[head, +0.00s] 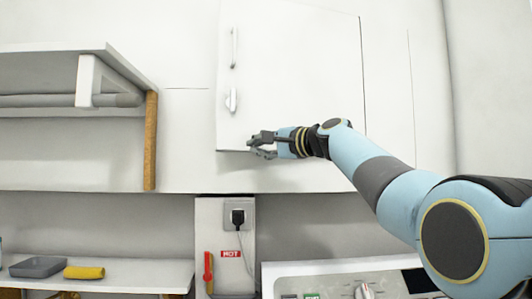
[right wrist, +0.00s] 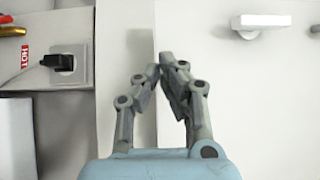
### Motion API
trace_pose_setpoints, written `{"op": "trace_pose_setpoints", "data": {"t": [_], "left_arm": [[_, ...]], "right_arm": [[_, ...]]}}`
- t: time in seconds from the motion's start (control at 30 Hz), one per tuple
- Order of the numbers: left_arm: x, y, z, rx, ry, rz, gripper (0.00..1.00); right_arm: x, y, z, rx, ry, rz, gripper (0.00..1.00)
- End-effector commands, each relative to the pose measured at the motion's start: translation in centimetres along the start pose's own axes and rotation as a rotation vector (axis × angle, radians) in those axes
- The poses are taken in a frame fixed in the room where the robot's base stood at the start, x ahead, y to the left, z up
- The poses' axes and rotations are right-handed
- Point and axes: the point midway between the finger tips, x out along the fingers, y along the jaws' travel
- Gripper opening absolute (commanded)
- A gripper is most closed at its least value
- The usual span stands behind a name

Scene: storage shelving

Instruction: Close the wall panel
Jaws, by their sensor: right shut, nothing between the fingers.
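The wall panel (head: 290,60) is a white door on the white wall in the head view, with a thin handle and a latch-like knob (head: 231,100) near its left edge. A dark line runs down its right side. Its left and bottom edges appear to stand slightly off the wall. My right gripper (head: 254,143) is shut and empty at the panel's lower edge; I cannot tell if it touches. In the right wrist view, the fingertips (right wrist: 168,62) are together beside the panel's edge, with the panel (right wrist: 240,90) and its knob (right wrist: 262,22) to the right. My left gripper is not in view.
A shelf (head: 130,62) with a wooden post (head: 150,140) juts out at left. Below are a socket with a black plug (head: 238,217), a red-handled tool (head: 208,268) and a white appliance (head: 330,275). A grey tray (head: 38,267) and yellow roll (head: 84,272) lie lower left.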

Motion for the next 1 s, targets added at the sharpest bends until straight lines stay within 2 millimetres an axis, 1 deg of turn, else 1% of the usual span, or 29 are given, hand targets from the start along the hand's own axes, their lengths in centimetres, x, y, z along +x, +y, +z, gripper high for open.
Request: {"op": "trace_pose_setpoints", "data": {"t": [0.03, 0.2, 0.4, 0.63, 1.0], "left_arm": [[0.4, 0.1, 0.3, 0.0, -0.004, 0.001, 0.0], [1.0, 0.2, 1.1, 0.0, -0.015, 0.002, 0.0], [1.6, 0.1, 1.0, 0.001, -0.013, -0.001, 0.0], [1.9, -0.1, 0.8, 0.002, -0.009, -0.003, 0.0], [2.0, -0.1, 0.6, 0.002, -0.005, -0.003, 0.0]], "right_arm": [[0.5, 0.1, -0.2, 0.001, 0.016, 0.0, 0.0], [1.9, 0.1, -0.9, 0.001, 0.068, 0.001, 0.0], [3.1, 0.1, -1.6, 0.0, 0.111, 0.002, 0.0], [3.8, 0.0, -2.1, 0.002, 0.138, 0.001, 0.0], [4.0, 0.0, -2.2, 0.002, 0.147, 0.0, 0.0]]}}
